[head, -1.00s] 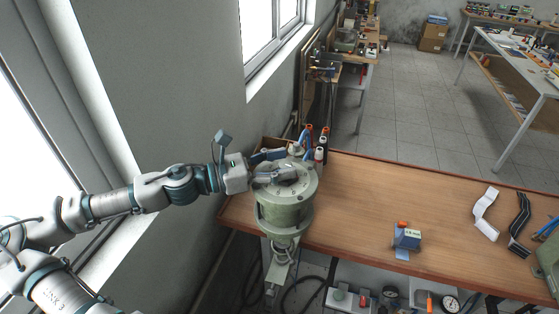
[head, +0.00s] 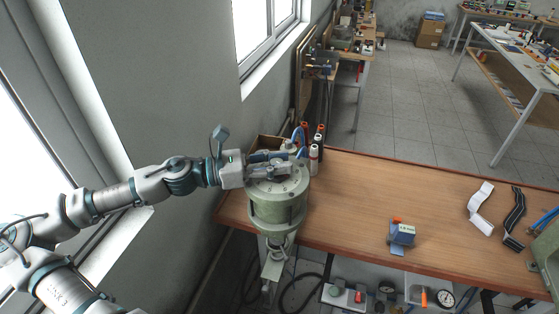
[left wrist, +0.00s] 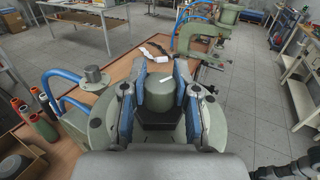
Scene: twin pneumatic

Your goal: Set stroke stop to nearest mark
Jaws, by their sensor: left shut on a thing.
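The green cylindrical housing (head: 277,212) stands at the left end of the wooden bench, with a flat round top. On its top is a grey-green round knob (left wrist: 160,92) with a short white mark on its upper face. My left gripper (head: 284,164) comes in from the left, low over the housing top. In the left wrist view its two blue-sided fingers are on either side of the knob, and it is shut on the knob. The scale marks around the knob are too small or hidden to read. My right gripper is not in view.
Bottles with red and white caps (head: 315,155) stand right behind the housing, with blue hoses close by. White and black strips lie at the right. The bench middle is clear.

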